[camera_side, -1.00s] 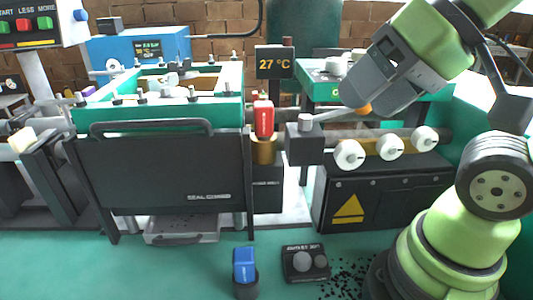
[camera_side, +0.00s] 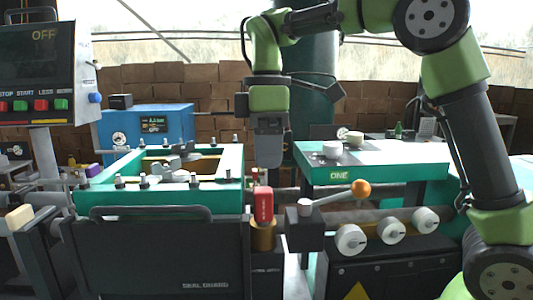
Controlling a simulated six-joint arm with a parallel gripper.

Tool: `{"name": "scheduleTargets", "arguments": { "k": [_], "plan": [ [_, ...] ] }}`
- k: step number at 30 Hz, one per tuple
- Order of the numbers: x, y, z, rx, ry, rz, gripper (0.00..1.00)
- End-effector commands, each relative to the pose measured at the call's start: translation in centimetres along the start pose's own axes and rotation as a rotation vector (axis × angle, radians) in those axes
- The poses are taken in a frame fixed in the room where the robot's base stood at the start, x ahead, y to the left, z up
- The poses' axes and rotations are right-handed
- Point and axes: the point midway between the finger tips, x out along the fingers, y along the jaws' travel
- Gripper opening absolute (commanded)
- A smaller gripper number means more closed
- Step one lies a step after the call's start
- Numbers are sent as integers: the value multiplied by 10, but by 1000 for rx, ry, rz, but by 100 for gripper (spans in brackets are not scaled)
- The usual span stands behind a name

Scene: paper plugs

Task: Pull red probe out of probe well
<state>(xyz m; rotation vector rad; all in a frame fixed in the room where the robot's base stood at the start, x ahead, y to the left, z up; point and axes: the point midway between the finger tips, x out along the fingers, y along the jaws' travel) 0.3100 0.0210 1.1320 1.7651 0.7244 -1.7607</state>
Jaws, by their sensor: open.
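The red probe (camera_side: 263,204) stands upright in the brass-coloured probe well (camera_side: 263,236), its red upper part showing above the rim and its lower part hidden. My gripper (camera_side: 270,160) points down above the red probe, with a gap between them in the picture. It is open and holds nothing that I can see. The gap between its fingers is hard to make out from this side.
The black seal guard (camera_side: 155,250) with its handle is left of the well. The teal frame (camera_side: 160,195) stands behind left.

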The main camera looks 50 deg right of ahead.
Motion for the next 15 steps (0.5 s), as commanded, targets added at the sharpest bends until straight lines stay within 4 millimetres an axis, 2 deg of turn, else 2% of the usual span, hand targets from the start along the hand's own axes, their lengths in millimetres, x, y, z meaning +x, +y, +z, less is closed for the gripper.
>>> {"name": "scheduleTargets", "arguments": {
  "k": [5,15],
  "plan": [
    [14,0,0,-9,-8,-4,64],
    [72,0,0,-7,-6,-5,64]
  ]
}}
